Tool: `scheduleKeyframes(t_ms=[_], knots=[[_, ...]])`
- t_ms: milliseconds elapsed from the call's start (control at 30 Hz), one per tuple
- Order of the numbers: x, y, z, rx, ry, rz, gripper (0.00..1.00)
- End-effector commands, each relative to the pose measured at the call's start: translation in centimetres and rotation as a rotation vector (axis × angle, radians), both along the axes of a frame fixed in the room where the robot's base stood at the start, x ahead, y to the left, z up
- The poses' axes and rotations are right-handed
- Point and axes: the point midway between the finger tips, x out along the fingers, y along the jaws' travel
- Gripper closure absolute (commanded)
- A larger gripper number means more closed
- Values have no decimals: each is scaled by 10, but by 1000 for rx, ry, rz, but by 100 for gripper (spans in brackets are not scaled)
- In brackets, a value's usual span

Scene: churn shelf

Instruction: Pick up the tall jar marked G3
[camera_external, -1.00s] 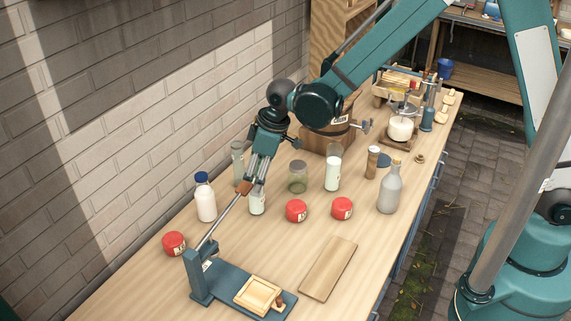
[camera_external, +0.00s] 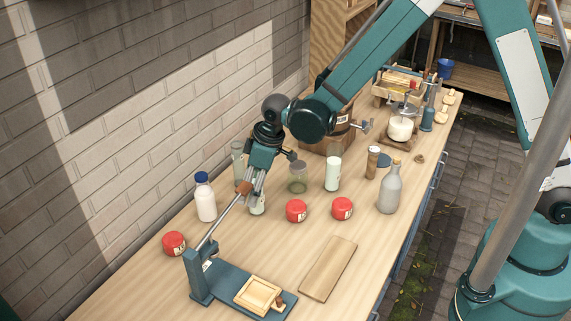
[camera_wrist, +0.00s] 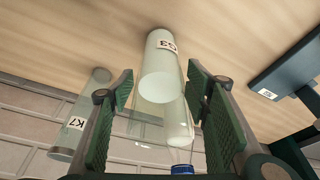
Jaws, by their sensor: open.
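The tall jar marked G3 (camera_wrist: 162,70) is pale and translucent. In the wrist view it lies between the two spread fingers of my gripper (camera_wrist: 161,78), its label facing right. I see a gap on each side, so the gripper is open and not clamped on it. In the external view my gripper (camera_external: 252,183) is above and around the jar's upper part. Only the jar's lower part (camera_external: 258,208) shows there; the rest is hidden behind the gripper and a lever knob.
A similar jar marked K7 (camera_wrist: 76,122) stands nearby on the wall side. A press lever (camera_external: 221,217) rises in front of the gripper. A board (camera_external: 328,268) lies forward.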

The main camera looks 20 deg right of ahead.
Motion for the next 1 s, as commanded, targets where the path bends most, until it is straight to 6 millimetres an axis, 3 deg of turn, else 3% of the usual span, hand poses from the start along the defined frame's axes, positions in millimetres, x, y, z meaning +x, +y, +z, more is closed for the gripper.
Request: scheduleKeyframes(t_ms=[267,533,1000], knots=[[0,0,0,0,0,0,53],[0,0,0,0,0,0,87],[0,0,5,0,0,0,88]])
